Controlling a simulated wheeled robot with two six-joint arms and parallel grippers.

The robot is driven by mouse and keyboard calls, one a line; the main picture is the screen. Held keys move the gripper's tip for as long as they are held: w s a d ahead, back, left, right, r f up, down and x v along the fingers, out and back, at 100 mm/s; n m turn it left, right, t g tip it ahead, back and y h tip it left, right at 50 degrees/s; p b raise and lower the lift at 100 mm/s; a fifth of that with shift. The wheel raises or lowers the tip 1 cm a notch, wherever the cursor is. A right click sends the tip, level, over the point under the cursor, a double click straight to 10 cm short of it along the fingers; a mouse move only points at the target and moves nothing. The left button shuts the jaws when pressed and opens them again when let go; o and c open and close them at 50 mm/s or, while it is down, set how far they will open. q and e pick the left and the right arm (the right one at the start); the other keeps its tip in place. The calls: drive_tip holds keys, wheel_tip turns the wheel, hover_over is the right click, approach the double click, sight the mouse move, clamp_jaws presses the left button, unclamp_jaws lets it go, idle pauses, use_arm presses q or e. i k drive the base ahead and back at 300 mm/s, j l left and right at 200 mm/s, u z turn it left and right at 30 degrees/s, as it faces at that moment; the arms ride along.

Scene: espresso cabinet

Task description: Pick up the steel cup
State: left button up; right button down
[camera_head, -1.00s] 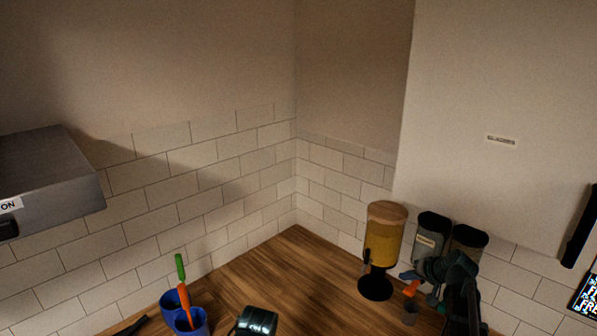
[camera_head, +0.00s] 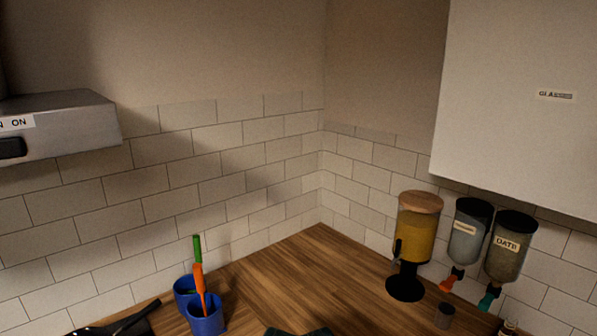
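A small dark grey cup (camera_head: 444,316) stands on the wooden counter at the lower right, below and just left of the orange spout of a wall dispenser. It looks like the steel cup, but it is small and dim, so its material is hard to tell. Neither of my grippers shows clearly. A dark green-black shape at the bottom edge, centre, is cut off by the frame; I cannot tell what it is.
A yellow-filled dispenser with a wooden lid (camera_head: 418,232) stands left of the cup. Two grey dispensers (camera_head: 468,235) (camera_head: 509,247) hang on the tiled wall. Blue cups (camera_head: 206,318) hold green and orange handles; a black pan (camera_head: 110,328) lies left. The counter's middle (camera_head: 290,275) is clear.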

sight(444, 316)
drive_tip(key=l+z, duration=0.2)
drive_tip(key=z, duration=0.2)
drive_tip(key=l+z, duration=0.45)
drive_tip(key=z, duration=0.3)
